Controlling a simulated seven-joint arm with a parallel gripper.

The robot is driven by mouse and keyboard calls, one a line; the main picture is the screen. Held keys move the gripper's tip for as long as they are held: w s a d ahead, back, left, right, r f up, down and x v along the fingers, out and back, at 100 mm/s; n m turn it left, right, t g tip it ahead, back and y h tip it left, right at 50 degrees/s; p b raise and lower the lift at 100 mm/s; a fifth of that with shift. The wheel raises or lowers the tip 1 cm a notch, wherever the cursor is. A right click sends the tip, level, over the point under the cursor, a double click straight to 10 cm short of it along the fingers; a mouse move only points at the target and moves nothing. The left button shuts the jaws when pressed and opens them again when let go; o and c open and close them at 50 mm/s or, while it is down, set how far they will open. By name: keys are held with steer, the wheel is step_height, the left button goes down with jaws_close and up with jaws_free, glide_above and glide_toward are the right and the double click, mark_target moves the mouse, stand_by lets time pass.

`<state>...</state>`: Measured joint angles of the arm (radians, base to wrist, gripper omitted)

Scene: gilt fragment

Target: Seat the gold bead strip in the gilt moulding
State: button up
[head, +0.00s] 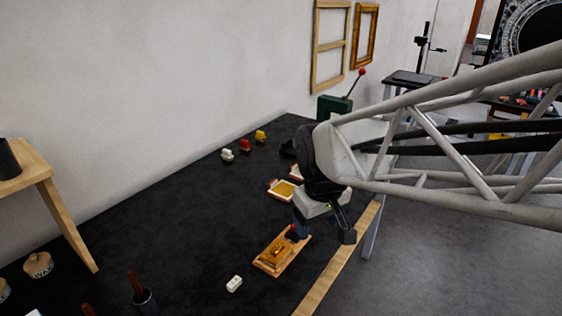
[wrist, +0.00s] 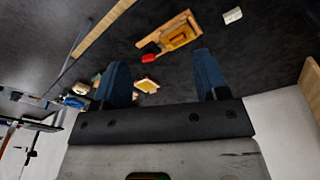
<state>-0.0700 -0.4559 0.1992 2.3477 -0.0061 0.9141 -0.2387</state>
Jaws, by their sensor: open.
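A wooden board with a gilt piece, which looks like the moulding (head: 268,265), lies on the black bench near its front edge. It also shows in the wrist view (wrist: 170,44), with a raised gold block (wrist: 181,38) on it. I cannot tell whether that block is the bead strip. My gripper (head: 298,232) hangs by the board's far end in the head view, pointing down. In the wrist view its two blue fingers (wrist: 162,72) are wide apart with nothing held between them. A red block (wrist: 149,58) sits by the board's end.
A white block (head: 234,284) lies left of the board. A tray with a gold inside (head: 281,190) lies behind my gripper. Small white, red and yellow blocks (head: 245,145) stand near the wall. Bench between is clear.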

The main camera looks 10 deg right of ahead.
steer(key=s+d+m, duration=0.1)
steer(key=s+m, duration=0.1)
steer(key=s, duration=0.3)
steer(key=s+d+r+m+t, duration=0.1)
steer(key=s+d, duration=0.1)
steer(key=s, duration=0.3)
steer(key=shift+s+r+m, duration=0.3)
steer(key=shift+s+m, duration=0.05)
steer(key=shift+m, duration=0.05)
steer(key=shift+o, duration=0.3)
steer(key=shift+w, duration=0.1)
stand_by(1.2)
